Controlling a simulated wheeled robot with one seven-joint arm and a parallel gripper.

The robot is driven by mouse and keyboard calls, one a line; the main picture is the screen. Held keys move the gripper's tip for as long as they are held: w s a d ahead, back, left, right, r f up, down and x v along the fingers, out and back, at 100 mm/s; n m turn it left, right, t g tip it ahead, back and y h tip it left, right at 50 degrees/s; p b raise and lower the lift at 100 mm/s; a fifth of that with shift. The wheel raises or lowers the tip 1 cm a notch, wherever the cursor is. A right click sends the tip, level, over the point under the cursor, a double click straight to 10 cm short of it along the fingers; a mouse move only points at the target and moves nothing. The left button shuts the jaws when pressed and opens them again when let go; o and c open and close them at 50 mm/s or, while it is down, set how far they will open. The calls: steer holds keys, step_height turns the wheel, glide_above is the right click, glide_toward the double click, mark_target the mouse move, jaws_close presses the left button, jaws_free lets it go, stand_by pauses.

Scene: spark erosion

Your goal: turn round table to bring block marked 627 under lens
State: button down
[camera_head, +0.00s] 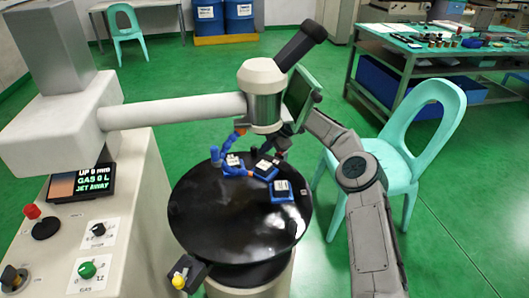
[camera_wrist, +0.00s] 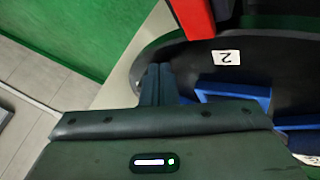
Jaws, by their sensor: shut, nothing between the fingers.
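The round table (camera_head: 225,225) is a glossy black disc on a pale pedestal. Several dark blocks with white labels sit in blue holders near its far side, among them a left block (camera_head: 233,160), a middle block (camera_head: 264,168) and a right block (camera_head: 282,188). Their labels are too small to read, so I cannot tell which is 627. The lens head (camera_head: 264,95) hangs above the far part of the table. My gripper (camera_wrist: 157,80) is shut and empty by the table rim, beside a blue holder (camera_wrist: 235,93). In the head view it is mostly hidden behind the lens head.
A white tag with a 2 (camera_wrist: 226,57) lies on the table's dark surface. A red part (camera_wrist: 193,15) is close above. The control panel (camera_head: 95,230) stands at left, a turquoise chair (camera_head: 410,145) at right, and a green bench (camera_head: 440,50) behind. A yellow knob (camera_head: 179,281) is at the front.

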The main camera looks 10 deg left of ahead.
steer(key=shift+w+a, duration=0.1)
steer(key=shift+a, duration=0.4)
stand_by(0.3)
